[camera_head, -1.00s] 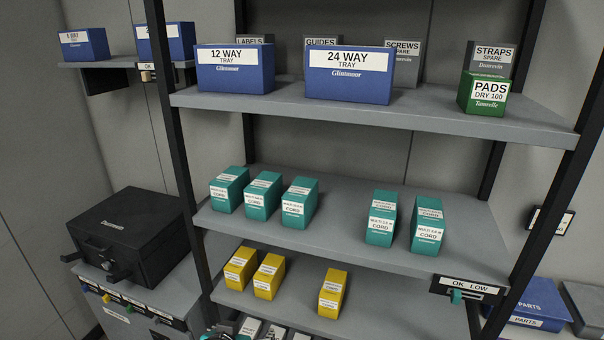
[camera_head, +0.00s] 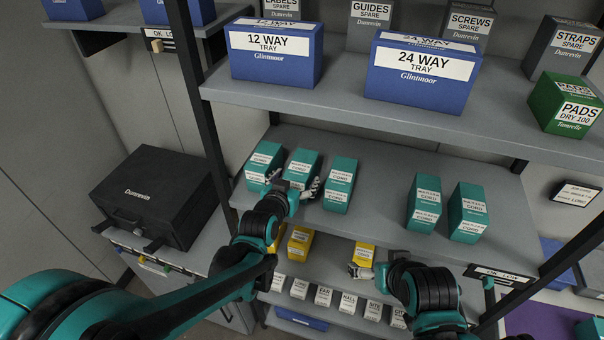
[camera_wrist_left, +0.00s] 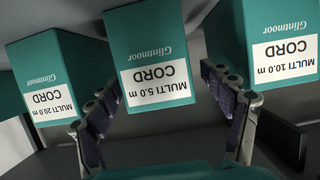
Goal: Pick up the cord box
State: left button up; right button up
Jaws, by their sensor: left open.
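Teal cord boxes stand on the middle shelf: a left one (camera_head: 264,160), a middle one (camera_head: 301,163), a right one (camera_head: 340,184), and two farther right (camera_head: 424,203), (camera_head: 468,212). My left gripper (camera_head: 293,184) is open in front of the middle box, one finger to each side. In the left wrist view the labels are upside down; the 5.0 m cord box (camera_wrist_left: 150,60) is between the open fingers (camera_wrist_left: 160,82), flanked by the 20.0 m box (camera_wrist_left: 55,75) and 10.0 m box (camera_wrist_left: 275,45). My right gripper (camera_head: 362,270) is low by a yellow box (camera_head: 364,254); its opening is unclear.
Above is a shelf (camera_head: 400,116) with blue tray boxes (camera_head: 275,55), (camera_head: 420,72) and a green pads box (camera_head: 566,104). A dark upright (camera_head: 197,90) stands left of the cord boxes. The middle shelf has a bare stretch (camera_head: 385,190) between the two cord groups.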

pick_arm(q)
jog(key=x, duration=0.5)
jog(key=shift+s+f, duration=0.1)
jog(key=shift+f, duration=0.05)
jog(key=shift+s, duration=0.1)
jog(key=c, duration=1.4)
jog(key=shift+o, duration=0.2)
